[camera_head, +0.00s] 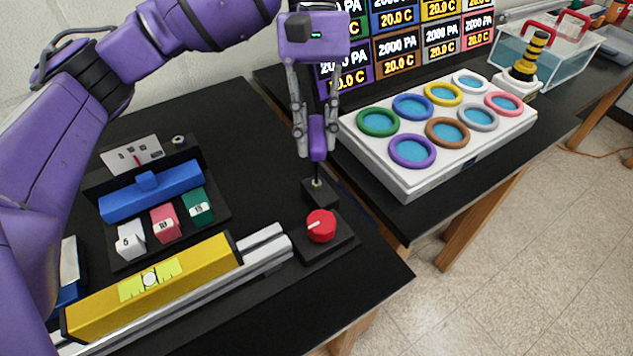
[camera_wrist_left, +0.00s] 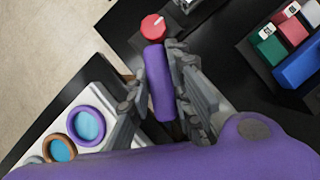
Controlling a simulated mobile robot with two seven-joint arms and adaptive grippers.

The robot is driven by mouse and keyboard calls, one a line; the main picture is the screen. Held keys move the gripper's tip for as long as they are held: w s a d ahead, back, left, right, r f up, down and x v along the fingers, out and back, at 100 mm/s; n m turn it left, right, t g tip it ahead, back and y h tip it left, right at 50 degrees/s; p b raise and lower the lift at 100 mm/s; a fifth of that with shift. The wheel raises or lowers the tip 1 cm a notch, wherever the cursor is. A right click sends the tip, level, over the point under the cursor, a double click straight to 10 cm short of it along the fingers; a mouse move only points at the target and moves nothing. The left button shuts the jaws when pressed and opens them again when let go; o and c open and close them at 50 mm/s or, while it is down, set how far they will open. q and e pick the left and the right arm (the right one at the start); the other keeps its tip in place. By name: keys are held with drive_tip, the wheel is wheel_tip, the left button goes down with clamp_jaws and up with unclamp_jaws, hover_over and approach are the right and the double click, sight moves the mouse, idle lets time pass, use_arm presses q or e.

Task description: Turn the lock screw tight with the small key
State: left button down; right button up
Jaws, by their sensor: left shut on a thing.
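My left gripper (camera_head: 316,148) is shut on the purple handle of the small key (camera_head: 317,138). The key hangs upright, its thin shaft pointing down at a small black block (camera_head: 326,196). The shaft's tip meets the top of the block or is just above it; I cannot tell which. The lock screw itself is not clearly visible there. In the left wrist view the purple key handle (camera_wrist_left: 159,84) lies between both fingers and hides its shaft and the block. My right gripper is not in view.
A red knob (camera_head: 321,226) on a black base stands just in front of the block. A yellow bar (camera_head: 190,280) on a metal rail, a blue block (camera_head: 150,192) and small labelled blocks lie left. A white panel with coloured rings (camera_head: 420,186) stands close on the right.

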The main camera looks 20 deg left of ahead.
use_arm(q)
drive_tip(key=shift+r+p, duration=0.9)
drive_tip(key=shift+r, duration=0.65)
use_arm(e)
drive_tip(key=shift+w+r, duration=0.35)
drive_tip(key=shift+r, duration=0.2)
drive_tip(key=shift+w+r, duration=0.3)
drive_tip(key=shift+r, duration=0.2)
